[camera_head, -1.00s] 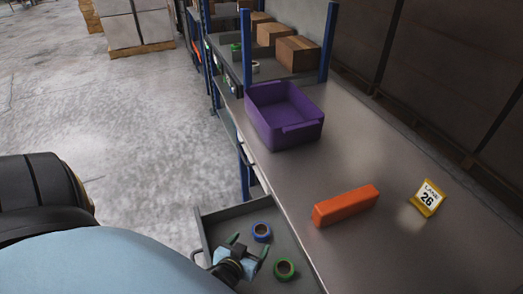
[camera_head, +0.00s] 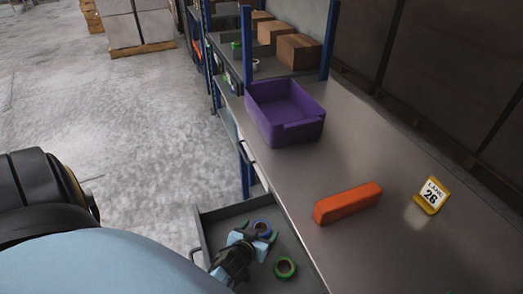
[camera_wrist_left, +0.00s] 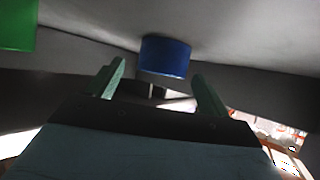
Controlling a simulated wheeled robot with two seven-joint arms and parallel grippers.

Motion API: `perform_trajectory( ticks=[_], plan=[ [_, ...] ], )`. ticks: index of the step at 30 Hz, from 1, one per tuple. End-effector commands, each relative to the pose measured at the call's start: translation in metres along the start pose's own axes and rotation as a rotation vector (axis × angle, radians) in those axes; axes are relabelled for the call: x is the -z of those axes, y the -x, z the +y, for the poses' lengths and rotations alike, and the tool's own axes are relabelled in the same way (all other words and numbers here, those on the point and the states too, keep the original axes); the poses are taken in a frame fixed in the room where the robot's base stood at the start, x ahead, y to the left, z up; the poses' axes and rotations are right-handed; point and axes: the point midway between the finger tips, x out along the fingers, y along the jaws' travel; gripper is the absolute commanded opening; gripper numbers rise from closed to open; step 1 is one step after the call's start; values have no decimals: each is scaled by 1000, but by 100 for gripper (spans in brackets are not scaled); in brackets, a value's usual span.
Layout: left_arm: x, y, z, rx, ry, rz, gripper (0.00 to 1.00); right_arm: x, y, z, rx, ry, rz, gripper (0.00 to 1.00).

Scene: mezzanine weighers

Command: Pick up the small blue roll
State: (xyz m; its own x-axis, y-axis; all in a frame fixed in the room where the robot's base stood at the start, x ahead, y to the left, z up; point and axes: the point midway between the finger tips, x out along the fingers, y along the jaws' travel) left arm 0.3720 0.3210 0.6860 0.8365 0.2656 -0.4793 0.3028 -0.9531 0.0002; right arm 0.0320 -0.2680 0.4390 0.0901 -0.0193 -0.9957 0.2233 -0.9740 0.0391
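The small blue roll (camera_head: 263,226) lies in the open grey drawer, near its far side. It also shows in the left wrist view (camera_wrist_left: 165,56), just beyond and between the fingertips. My left gripper (camera_head: 257,231) is open over the drawer, with its green fingers spread on either side of the blue roll's near edge. In the wrist view the left gripper (camera_wrist_left: 159,70) has nothing clasped between its fingers. Whether a finger touches the roll cannot be told. My right gripper is not in view.
A green roll (camera_head: 285,268) lies in the same drawer (camera_head: 213,225), close to the left gripper. The drawer walls rise around them. On the bench above stand a purple bin (camera_head: 270,130), an orange block (camera_head: 347,203) and a yellow lane sign (camera_head: 431,196).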

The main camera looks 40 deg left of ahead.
Motion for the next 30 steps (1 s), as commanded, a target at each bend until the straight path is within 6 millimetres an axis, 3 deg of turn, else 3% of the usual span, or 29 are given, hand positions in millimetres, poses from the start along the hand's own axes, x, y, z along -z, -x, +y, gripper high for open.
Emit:
perform_trajectory(
  ticks=[1,11,20,30],
  plan=[
    [0,0,0,0,0,0,74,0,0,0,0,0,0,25],
    [0,0,0,0,0,0,31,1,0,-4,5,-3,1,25],
    [5,3,0,0,-1,0,30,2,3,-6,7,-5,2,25],
    [63,35,0,-1,-1,3,30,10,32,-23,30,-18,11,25]
  ],
)
